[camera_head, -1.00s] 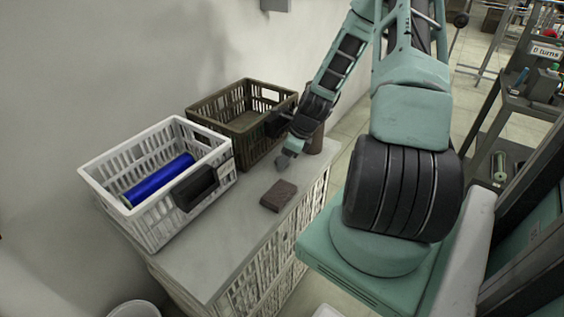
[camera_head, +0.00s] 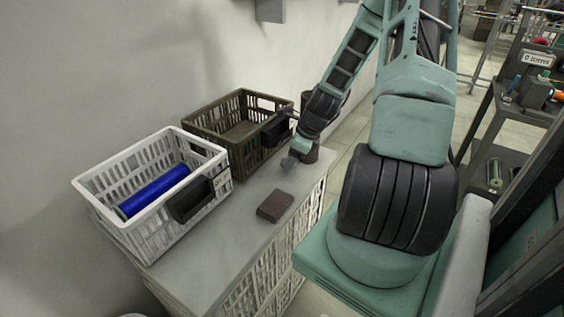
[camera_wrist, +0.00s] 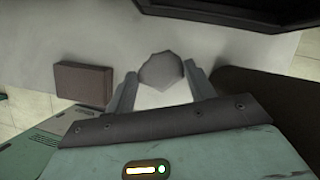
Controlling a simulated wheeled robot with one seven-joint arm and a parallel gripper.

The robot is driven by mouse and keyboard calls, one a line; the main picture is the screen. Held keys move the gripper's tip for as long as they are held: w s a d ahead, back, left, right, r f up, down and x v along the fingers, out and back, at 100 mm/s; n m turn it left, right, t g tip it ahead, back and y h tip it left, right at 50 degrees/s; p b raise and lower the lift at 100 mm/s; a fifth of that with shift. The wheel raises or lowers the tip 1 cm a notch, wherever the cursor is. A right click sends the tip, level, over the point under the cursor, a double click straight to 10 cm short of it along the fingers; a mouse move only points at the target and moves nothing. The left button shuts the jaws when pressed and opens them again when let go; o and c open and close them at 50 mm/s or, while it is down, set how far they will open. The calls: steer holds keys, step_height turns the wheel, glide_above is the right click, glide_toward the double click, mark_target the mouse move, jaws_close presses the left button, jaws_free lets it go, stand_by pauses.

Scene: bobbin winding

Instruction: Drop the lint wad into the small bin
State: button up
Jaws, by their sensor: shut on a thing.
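My gripper (camera_head: 292,158) is over the right part of the grey counter top, above and beyond a brown block. In the head view the wad is small and hard to tell from the fingertips.
A white basket (camera_head: 150,235) with a blue roll (camera_head: 153,192) and an olive basket (camera_head: 222,107) stand on the counter (camera_head: 235,250). The brown block (camera_head: 275,206) lies in front. A dark brown cylinder (camera_head: 309,104) stands behind my gripper. A wall is behind.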

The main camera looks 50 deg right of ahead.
steer(key=s+d, duration=0.6)
steer(key=s, duration=0.7)
steer(key=shift+s+b, duration=0.3)
steer(key=shift+b, duration=0.05)
steer(key=shift+w, duration=0.1)
